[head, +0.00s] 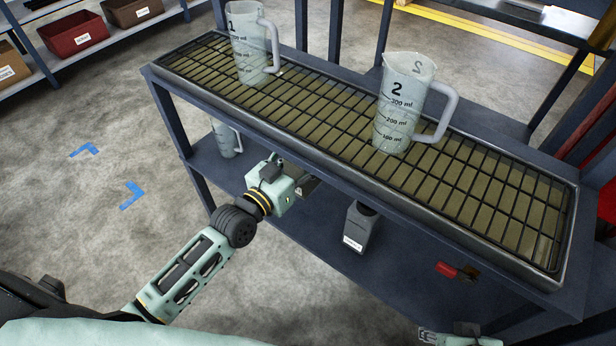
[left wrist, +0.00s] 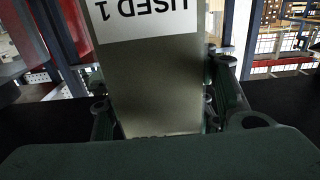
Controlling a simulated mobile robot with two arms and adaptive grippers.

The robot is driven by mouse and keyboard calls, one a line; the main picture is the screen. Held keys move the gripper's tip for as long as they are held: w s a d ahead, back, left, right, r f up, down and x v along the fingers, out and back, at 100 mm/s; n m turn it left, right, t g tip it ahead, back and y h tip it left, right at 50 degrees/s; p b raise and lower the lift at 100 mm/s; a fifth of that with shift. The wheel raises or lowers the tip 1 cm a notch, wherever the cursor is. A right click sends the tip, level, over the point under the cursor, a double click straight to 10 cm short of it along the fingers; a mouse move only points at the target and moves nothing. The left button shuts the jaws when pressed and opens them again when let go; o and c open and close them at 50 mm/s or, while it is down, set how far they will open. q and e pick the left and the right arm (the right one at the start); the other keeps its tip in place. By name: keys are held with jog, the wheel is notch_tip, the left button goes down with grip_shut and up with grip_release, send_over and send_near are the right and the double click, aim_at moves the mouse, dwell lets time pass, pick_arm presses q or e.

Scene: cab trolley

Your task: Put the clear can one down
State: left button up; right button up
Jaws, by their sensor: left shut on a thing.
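My left gripper (head: 306,185) reaches in under the trolley's top deck, and its fingertips are mostly hidden there in the head view. In the left wrist view it is shut on a greyish can (left wrist: 160,85) with a white label reading "USED 1", upside down in that picture. The held can does not show clearly in the head view. Whether its base touches the shelf cannot be told. A dark grey can (head: 358,230) with a white label stands on the lower shelf (head: 310,240), right of the gripper. My right arm's end (head: 460,338) shows at the bottom edge; its fingers are unclear.
Measuring jugs one (head: 249,45) and two (head: 399,105) stand on the trolley's top grating (head: 310,110). Another jug (head: 227,139) stands on the lower shelf at left. A red object (head: 446,269) is at the shelf's right. The top deck's edge overhangs my left gripper.

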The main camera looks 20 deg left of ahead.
pick_arm(q)
notch_tip(320, 180, down, 4)
jog(key=shift+r+b, duration=0.15)
jog(key=shift+b, duration=0.5)
jog(key=shift+f, duration=0.45)
notch_tip(320, 180, down, 3)
jog(key=shift+r+b, duration=0.2)
jog(key=shift+b, duration=0.6)
jog(key=shift+f, duration=0.1)
pick_arm(e)
jog(key=shift+w+a+r+t+y, duration=0.15)
jog(key=shift+w+a+t, duration=0.25)
jog(key=shift+w, duration=0.55)
jog(key=shift+w+a+r+t+y, duration=0.15)
jog(key=shift+w+t, duration=0.45)
jog(key=shift+w, duration=0.3)
jog(key=shift+w+a+t+y, duration=0.1)
jog(key=shift+w+a+t, duration=0.3)
jog(key=shift+w, duration=0.55)
pick_arm(q)
jog(key=shift+f, duration=0.1)
pick_arm(e)
jog(key=shift+w+d, duration=0.1)
jog(key=shift+w, duration=0.05)
pick_arm(q)
jog(key=o, duration=1.7)
jog(key=shift+f, duration=0.2)
pick_arm(e)
jog(key=shift+r, duration=0.1)
